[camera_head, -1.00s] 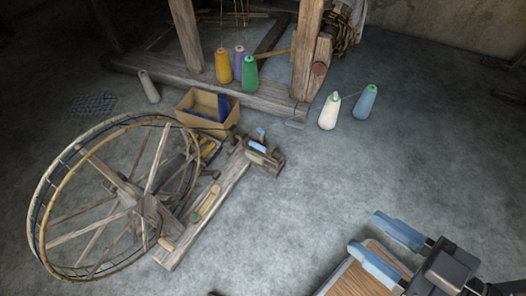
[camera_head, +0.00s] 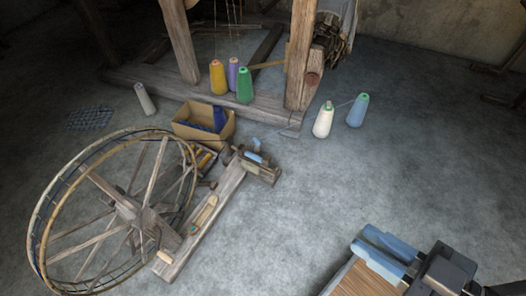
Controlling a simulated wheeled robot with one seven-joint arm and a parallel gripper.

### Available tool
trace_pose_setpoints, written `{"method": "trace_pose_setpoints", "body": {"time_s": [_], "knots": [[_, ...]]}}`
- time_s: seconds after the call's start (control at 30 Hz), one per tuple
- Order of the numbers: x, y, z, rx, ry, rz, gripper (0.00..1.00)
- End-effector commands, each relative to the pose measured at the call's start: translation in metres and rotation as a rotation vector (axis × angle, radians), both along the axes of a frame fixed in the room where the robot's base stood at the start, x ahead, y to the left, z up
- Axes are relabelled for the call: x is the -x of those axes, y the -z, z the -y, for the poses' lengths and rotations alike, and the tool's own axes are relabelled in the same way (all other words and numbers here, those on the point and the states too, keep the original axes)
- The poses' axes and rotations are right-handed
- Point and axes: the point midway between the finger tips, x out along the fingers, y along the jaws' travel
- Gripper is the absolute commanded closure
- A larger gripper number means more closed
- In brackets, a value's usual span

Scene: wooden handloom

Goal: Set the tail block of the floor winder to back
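The floor winder stands at the left, with a large spoked wheel (camera_head: 113,212) and a low wooden base beam (camera_head: 202,222) running up to the right. At the beam's far right end sits a small dark wooden block assembly (camera_head: 262,173), which looks like the tail block. A light blue piece (camera_head: 254,157) is on it. Its exact setting along the beam is too small to tell. My gripper (camera_head: 360,240), with two light blue fingers, is at the lower right, well away from the winder. A narrow gap shows between the fingers, and nothing is seen between them.
A cardboard box (camera_head: 196,133) with blue contents stands behind the winder. Yellow (camera_head: 218,79), purple and green cones stand by the loom's frame (camera_head: 299,62). White (camera_head: 323,121) and blue (camera_head: 357,111) cones stand on the floor. The floor between winder and gripper is clear.

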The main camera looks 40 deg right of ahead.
Motion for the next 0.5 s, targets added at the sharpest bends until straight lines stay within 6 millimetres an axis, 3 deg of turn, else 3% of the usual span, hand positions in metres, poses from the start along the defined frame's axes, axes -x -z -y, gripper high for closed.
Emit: {"method": "trace_pose_setpoints", "body": {"time_s": [0.03, 0.2, 0.4, 0.5], "knots": [[0.000, -0.021, 0.000, 0.000, 0.000, 0.000, 0.86], [0.000, -0.070, 0.000, 0.000, 0.000, 0.000, 1.00], [0.000, -0.130, 0.000, 0.000, 0.000, 0.000, 1.00], [0.000, -0.151, 0.000, 0.000, 0.000, 0.000, 1.00]]}}
